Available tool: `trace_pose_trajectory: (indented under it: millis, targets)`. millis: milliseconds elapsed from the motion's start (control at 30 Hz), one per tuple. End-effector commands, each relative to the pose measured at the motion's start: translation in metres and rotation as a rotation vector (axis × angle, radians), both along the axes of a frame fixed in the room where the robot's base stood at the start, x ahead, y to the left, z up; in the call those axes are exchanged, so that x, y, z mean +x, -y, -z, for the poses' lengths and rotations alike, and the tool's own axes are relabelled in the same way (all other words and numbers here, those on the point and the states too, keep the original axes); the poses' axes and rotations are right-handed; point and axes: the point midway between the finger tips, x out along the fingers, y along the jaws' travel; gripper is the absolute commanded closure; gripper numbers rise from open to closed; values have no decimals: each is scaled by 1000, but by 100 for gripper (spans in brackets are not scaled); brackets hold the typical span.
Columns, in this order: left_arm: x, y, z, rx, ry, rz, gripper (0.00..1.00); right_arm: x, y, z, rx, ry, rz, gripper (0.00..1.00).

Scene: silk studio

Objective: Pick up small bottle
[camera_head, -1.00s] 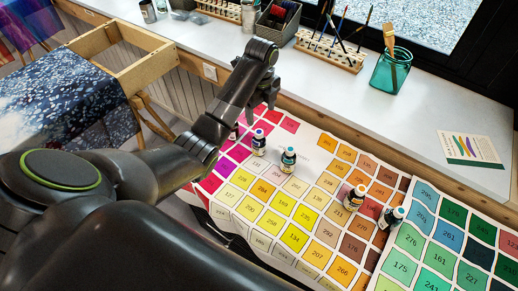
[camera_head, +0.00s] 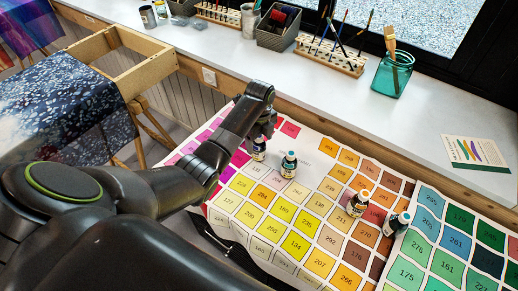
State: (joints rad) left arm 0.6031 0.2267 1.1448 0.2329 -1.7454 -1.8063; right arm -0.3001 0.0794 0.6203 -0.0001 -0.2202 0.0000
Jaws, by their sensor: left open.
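A second bottle (camera_head: 289,164) stands just to the right. A third bottle (camera_head: 357,203) stands farther right, and a fourth bottle (camera_head: 396,223) leans or lies at the right edge of the warm-coloured sheet. My right gripper is not in view.
A long white ledge (camera_head: 430,131) runs behind the chart, with a teal jar (camera_head: 391,75) of brushes, a wooden brush rack (camera_head: 329,55), a grey basket (camera_head: 276,33) and a card (camera_head: 475,153). A wooden frame (camera_head: 150,68) with dark speckled cloth stands at left.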

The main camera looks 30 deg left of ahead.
Motion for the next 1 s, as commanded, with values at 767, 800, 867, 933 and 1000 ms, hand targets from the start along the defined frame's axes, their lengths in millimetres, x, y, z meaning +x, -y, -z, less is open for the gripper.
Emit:
trace_pose_trajectory:
  millis: [767,800,867,933,1000]
  targets:
    - [-1,0,25,0,0,0,68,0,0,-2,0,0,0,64]
    - [0,0,25,0,0,0,74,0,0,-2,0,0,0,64]
    - [0,0,25,1,1,0,80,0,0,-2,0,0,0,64]
    - [0,0,25,1,1,0,80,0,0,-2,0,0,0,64]
    - [0,0,24,1,1,0,80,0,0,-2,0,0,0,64]
